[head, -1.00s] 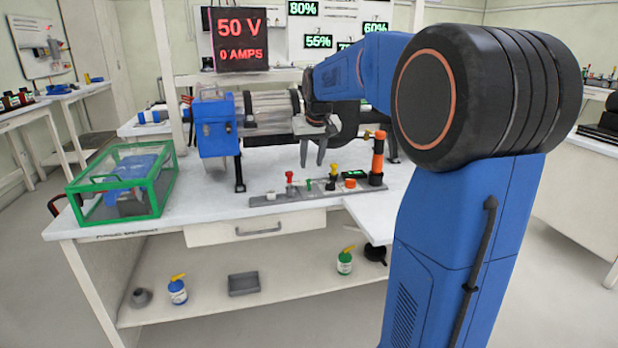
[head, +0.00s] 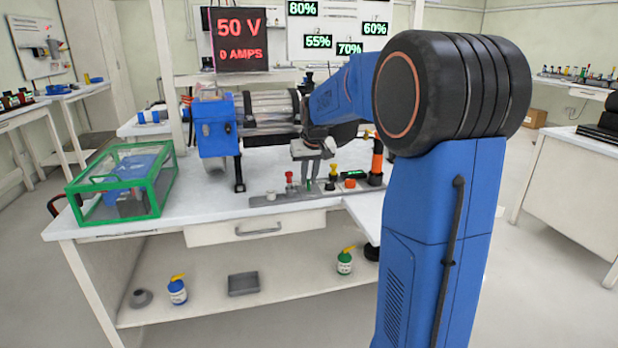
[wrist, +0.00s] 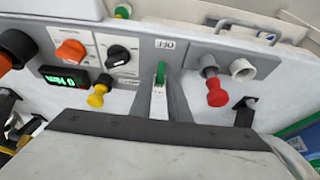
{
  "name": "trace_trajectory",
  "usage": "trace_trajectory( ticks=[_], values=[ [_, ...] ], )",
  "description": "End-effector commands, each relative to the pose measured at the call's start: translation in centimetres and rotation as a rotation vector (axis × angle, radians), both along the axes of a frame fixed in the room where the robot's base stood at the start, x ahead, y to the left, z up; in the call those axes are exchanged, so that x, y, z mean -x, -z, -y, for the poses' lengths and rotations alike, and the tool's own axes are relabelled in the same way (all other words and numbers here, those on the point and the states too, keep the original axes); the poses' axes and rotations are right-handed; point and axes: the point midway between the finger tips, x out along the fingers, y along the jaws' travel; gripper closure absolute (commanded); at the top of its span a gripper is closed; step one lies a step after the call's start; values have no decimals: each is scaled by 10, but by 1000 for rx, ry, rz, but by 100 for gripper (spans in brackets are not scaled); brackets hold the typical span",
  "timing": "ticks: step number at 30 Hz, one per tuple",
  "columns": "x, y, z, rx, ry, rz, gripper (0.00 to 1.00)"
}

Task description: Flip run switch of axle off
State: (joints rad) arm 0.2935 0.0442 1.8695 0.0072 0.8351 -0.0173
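In the head view my gripper (head: 310,178) is low over the panel strip and hides the lever. The axle rig (head: 270,110) stands behind, with a blue housing at its left end.
A green-framed clear box (head: 125,182) stands left. The sign (head: 239,39) reads 50 V, 0 AMPS.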

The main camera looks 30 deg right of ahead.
Motion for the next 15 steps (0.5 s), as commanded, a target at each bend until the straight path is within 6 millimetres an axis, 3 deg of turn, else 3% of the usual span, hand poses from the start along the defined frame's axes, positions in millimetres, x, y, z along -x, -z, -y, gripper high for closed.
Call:
trace_trajectory(
  ticks=[15],
  values=[
    [4,0,-1,17,0,60,100]
  ],
)
